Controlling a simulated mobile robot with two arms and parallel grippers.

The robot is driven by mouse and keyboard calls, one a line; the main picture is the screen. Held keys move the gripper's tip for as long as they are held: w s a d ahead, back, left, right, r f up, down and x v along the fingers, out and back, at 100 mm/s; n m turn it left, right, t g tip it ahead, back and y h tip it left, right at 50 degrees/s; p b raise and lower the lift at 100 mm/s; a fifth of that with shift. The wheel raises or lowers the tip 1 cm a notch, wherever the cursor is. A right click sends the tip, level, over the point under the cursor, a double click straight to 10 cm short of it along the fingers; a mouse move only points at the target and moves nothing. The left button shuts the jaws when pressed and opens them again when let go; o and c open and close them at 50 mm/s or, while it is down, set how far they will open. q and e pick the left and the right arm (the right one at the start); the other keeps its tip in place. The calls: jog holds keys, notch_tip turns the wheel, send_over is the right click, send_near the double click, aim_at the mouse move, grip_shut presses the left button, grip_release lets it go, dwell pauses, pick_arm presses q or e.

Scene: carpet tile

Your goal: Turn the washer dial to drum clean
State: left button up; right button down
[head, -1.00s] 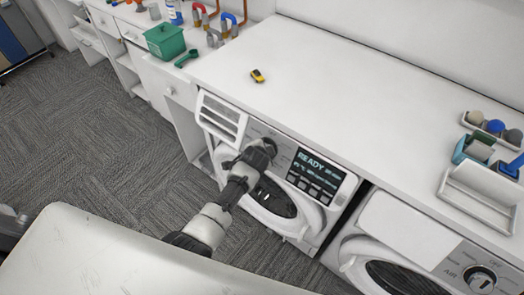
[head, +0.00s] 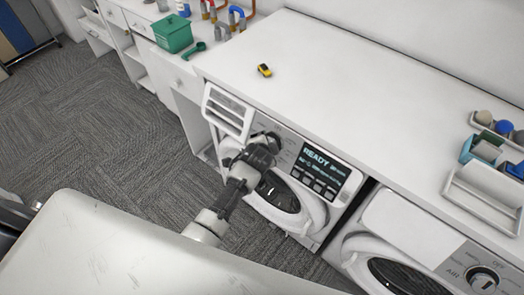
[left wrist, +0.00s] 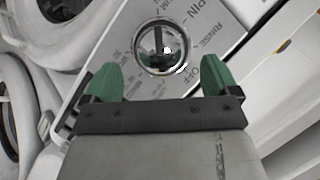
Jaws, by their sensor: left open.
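The washer (head: 290,200) stands under the counter, with a lit display (head: 322,170) that reads READY. Its dial (left wrist: 160,47) is a round, shiny knob on the light panel in the left wrist view, with printed words including RINSE, SPIN and OFF around it. My left gripper (left wrist: 160,80) is open, with its green fingers apart on either side of the dial's near edge. I cannot tell whether they touch it. In the head view the left gripper (head: 265,146) is at the washer's panel and hides the dial. My right gripper is not in view.
A dryer (head: 400,245) with its own knob stands to the right. Carpet (head: 90,130) lies open at left.

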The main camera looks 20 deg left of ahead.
pick_arm(q)
jog(key=v, duration=0.6)
jog(key=shift+b, duration=0.3)
jog(key=shift+s, duration=0.1)
jog(key=s+f+n+g+b, duration=0.15)
jog(key=s+f, duration=0.35)
jog(key=f, duration=0.5)
jog(key=s+a+f+n+g+h+b, duration=0.15)
jog(key=s+f, duration=0.25)
jog(key=f, duration=0.5)
jog(key=s+f+g+y+b, duration=0.1)
jog(key=s+f+b, duration=0.3)
jog(key=f, duration=0.6)
jog(key=s+a+f+n+g+b, duration=0.1)
jog(key=s+a+f, duration=0.1)
jog(key=s+f, duration=0.4)
jog(key=s+a+f+n+g+b, duration=0.1)
jog(key=s+f, duration=0.6)
jog(key=s, duration=0.7)
jog(key=s+a+f+n+g+b, duration=0.2)
jog(key=s+f, duration=0.4)
jog(key=s, duration=0.4)
jog(key=shift+s+a+f+n, duration=0.15)
jog(key=shift+s+a+n, duration=0.3)
jog(key=shift+n, duration=0.25)
